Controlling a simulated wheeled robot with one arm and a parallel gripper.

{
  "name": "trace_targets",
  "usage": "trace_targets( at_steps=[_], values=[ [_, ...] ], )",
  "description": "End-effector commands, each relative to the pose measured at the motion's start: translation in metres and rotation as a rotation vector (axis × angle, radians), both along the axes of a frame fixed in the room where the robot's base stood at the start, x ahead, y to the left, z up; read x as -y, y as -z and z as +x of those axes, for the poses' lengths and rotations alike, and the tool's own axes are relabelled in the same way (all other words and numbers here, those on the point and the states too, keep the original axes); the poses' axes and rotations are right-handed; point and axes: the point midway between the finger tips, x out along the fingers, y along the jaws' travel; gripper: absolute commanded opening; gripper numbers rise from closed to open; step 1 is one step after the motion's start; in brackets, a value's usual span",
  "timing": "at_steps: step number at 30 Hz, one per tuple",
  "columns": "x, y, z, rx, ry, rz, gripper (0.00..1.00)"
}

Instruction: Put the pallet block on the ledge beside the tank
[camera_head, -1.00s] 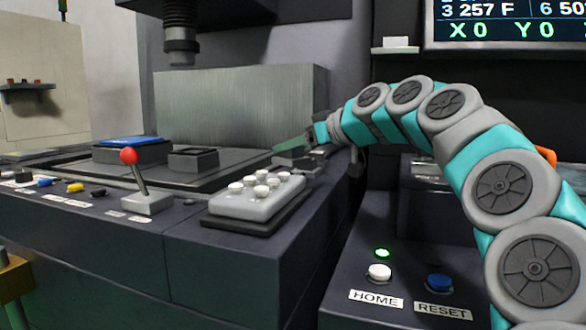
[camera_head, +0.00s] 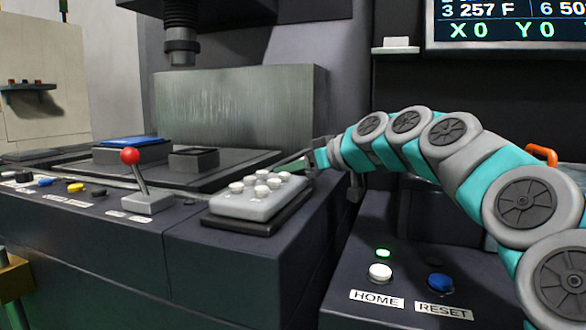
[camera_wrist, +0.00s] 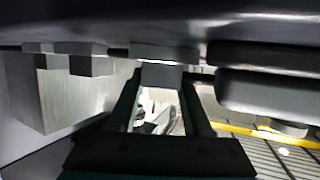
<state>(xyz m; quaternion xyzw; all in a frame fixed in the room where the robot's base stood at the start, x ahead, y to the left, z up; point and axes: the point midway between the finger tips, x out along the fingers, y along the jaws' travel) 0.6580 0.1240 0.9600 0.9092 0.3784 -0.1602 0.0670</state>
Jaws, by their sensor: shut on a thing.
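My gripper (camera_head: 305,163) is low over the dark ledge (camera_head: 318,198), to the right of the brushed-metal tank (camera_head: 235,105) and just behind the button pad. In the wrist view the two fingers (camera_wrist: 163,85) are closed on a small grey block (camera_wrist: 162,76), which I take to be the pallet block. It lies at or very close to a dark surface; I cannot tell whether it touches. In the head view the block is mostly hidden by the button pad.
The button pad (camera_head: 258,197) with white buttons stands close in front of my gripper. A red-knobbed lever (camera_head: 138,180), a blue-topped block (camera_head: 130,150) and a dark block (camera_head: 194,158) are to the left. HOME (camera_head: 380,272) and RESET (camera_head: 440,283) buttons sit on the lower right panel.

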Motion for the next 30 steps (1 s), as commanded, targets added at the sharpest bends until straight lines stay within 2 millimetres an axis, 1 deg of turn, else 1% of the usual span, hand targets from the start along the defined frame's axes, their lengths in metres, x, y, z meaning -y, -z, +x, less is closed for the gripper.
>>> trace_targets(
  at_steps=[1,8,15,19,23,30],
  values=[
    [0.000,0.000,0.000,0.001,0.001,0.000,0.53],
    [0.000,0.000,0.000,0.000,0.000,0.000,0.79],
    [0.000,0.000,0.000,0.000,0.000,0.000,0.80],
    [0.000,-0.003,0.000,0.000,0.000,0.000,0.80],
    [0.009,-0.006,-0.008,-0.001,0.000,0.001,0.80],
    [0.035,-0.020,-0.034,0.004,0.003,0.002,0.80]
  ],
)
